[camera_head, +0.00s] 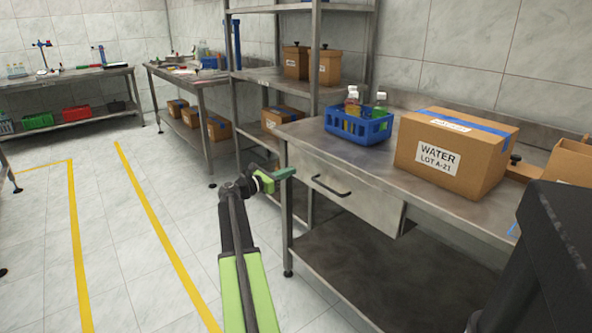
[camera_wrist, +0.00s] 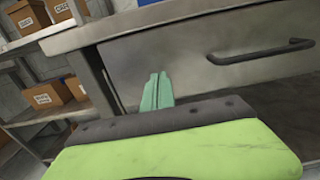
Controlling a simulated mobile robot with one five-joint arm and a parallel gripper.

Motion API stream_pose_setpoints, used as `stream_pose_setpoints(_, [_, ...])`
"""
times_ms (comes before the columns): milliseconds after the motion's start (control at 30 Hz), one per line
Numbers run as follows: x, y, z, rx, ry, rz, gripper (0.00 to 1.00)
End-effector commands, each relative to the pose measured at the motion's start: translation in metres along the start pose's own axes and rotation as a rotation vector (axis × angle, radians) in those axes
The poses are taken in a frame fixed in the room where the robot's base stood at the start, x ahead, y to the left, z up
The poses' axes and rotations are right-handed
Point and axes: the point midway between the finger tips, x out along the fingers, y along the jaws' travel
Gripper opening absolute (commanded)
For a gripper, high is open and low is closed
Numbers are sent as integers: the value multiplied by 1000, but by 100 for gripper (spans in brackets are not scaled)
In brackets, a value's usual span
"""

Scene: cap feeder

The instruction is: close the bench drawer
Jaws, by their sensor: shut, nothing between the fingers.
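The bench drawer (camera_head: 346,190) is a grey metal front under the bench top, with a dark bar handle (camera_head: 331,187). In the head view its front looks nearly in line with the bench edge; I cannot tell whether a small gap is left. The drawer front (camera_wrist: 185,62) and handle (camera_wrist: 262,52) also show in the wrist view. My gripper (camera_head: 291,171) has green fingers, shut and empty, at the left end of the drawer front, left of the handle. In the wrist view the fingertips (camera_wrist: 157,76) point at the drawer front; I cannot tell whether they touch.
On the bench top (camera_head: 378,167) stand a blue crate (camera_head: 358,126) with bottles and a cardboard box (camera_head: 455,155) marked WATER. A lower shelf (camera_head: 350,255) lies under the drawer. A bench leg (camera_head: 286,220) is close beside my gripper.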

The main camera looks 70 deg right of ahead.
Motion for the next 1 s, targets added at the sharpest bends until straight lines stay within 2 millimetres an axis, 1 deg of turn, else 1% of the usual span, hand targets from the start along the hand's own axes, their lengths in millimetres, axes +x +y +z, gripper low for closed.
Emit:
stream_pose_setpoints(33, [-16, -2, 0, 1, 1, 3, 0])
stream_pose_setpoints(100, [-36, -1, 0, 1, 1, 3, 0])
stream_pose_setpoints(200, [-61, -1, 0, 1, 2, 3, 0])
stream_pose_setpoints(300, [-80, -1, 0, 1, 2, 2, 0])
stream_pose_setpoints(400, [-93, 0, 0, 1, 2, 2, 0])
stream_pose_setpoints(500, [-99, 0, 0, 1, 2, 1, 0])
stream_pose_setpoints(867, [-102, 1, -1, 1, 3, 3, 0])
stream_pose_setpoints(933, [-120, 12, -1, 2, 3, 30, 0])
stream_pose_setpoints(967, [-132, 19, 0, 2, 3, 48, 0])
stream_pose_setpoints(1000, [-155, 31, 0, 2, 3, 81, 0])
